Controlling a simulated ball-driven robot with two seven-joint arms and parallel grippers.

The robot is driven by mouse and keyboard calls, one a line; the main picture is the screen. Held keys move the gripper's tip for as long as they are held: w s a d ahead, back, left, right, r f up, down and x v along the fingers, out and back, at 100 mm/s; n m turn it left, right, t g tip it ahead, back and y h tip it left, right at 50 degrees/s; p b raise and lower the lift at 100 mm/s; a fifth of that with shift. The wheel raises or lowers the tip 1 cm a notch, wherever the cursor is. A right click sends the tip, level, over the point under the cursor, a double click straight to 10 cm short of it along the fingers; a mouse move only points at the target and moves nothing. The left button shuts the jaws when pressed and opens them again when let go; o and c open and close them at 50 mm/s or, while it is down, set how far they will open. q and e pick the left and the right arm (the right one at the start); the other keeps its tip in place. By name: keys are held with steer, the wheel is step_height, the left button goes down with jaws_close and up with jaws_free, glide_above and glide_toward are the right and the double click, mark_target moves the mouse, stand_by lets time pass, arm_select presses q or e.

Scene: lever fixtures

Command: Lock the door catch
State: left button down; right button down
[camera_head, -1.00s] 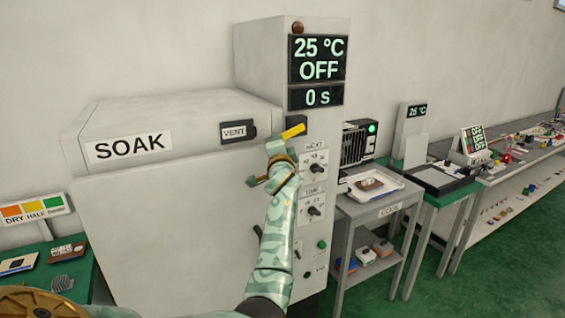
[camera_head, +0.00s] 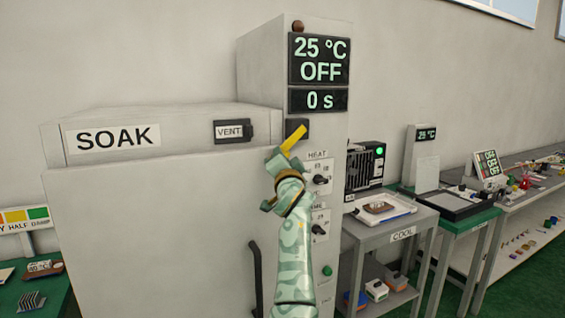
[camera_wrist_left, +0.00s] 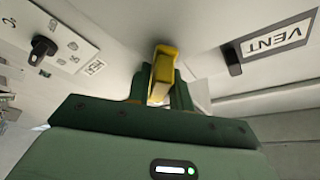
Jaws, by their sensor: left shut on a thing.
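The yellow door-catch lever (camera_head: 294,138) sits at a dark mount (camera_head: 297,128) on the front of the SOAK oven's column (camera_head: 265,65), below the 0 s display. The lever slants, its upper end at the mount and its lower end down to the left. My left gripper (camera_head: 282,156) is at that lower end. In the left wrist view the lever (camera_wrist_left: 162,74) stands between the two green fingers (camera_wrist_left: 160,97), which are shut on it. The oven door (camera_head: 150,230) looks closed. My right gripper is out of view.
The dark VENT slider (camera_head: 249,130) is left of the lever. The HEAT knob (camera_head: 320,180) and a second knob (camera_head: 318,229) are just right of my left arm. A COOL cart (camera_head: 402,234) and benches stand to the right.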

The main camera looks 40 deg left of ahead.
arm_select(q)
steer(key=shift+r, duration=0.15)
steer(key=c, duration=1.5)
jaws_free()
steer(key=shift+o, duration=0.7)
steer(key=shift+w, duration=0.1)
steer(key=p+v, duration=0.1)
steer(key=v, duration=1.1)
steer(key=shift+f, duration=0.2)
